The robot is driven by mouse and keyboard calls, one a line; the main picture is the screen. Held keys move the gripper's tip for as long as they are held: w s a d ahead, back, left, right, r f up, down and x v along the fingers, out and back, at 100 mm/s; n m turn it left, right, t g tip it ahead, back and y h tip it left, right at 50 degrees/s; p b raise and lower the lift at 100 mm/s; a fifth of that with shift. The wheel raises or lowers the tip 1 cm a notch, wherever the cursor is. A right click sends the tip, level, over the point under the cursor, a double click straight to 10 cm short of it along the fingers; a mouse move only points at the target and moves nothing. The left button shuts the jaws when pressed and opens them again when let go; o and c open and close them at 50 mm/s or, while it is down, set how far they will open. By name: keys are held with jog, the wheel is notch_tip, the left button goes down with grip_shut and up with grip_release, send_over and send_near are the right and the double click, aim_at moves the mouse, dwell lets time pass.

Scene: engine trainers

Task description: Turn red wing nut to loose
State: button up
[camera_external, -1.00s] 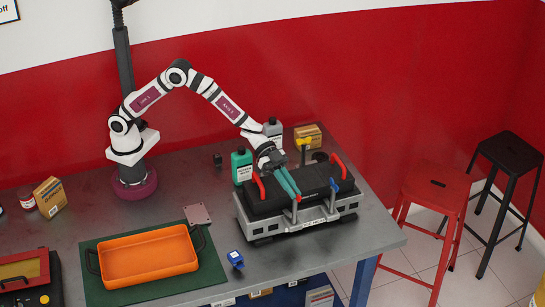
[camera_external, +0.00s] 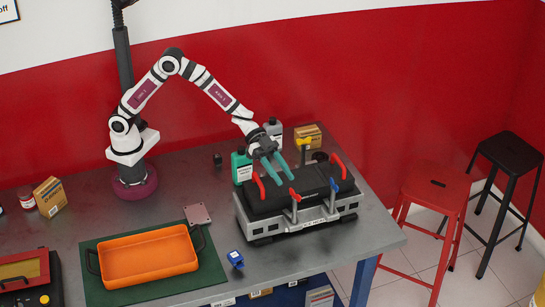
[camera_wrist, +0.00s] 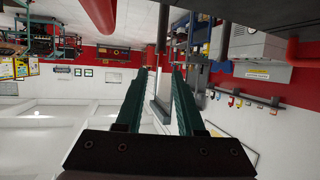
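The red wing nut (camera_external: 295,195) sits on top of a grey post at the front of the black-topped engine trainer (camera_external: 315,213). It looks tilted in the external view; its exact turn is too small to read. My gripper (camera_external: 281,182) is open and empty, with its two teal fingers spread above the trainer's black top. The fingertips are up and to the left of the red wing nut, apart from it. The wrist view shows both teal fingers (camera_wrist: 160,72) with a gap between them. I cannot make out the red wing nut there.
A blue wing nut (camera_external: 334,185) stands on a post to the right, and a yellow one (camera_external: 304,141) behind. Red handles (camera_external: 259,187) rise at the trainer's ends. A green bottle (camera_external: 241,167) stands behind left. An orange tray (camera_external: 148,258) lies far left.

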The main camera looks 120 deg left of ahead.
jog(key=v, duration=1)
jog(key=shift+s, duration=0.15)
jog(key=shift+a, duration=0.15)
jog(key=m, duration=3.6)
send_near(294, 191)
jog(key=x, duration=1)
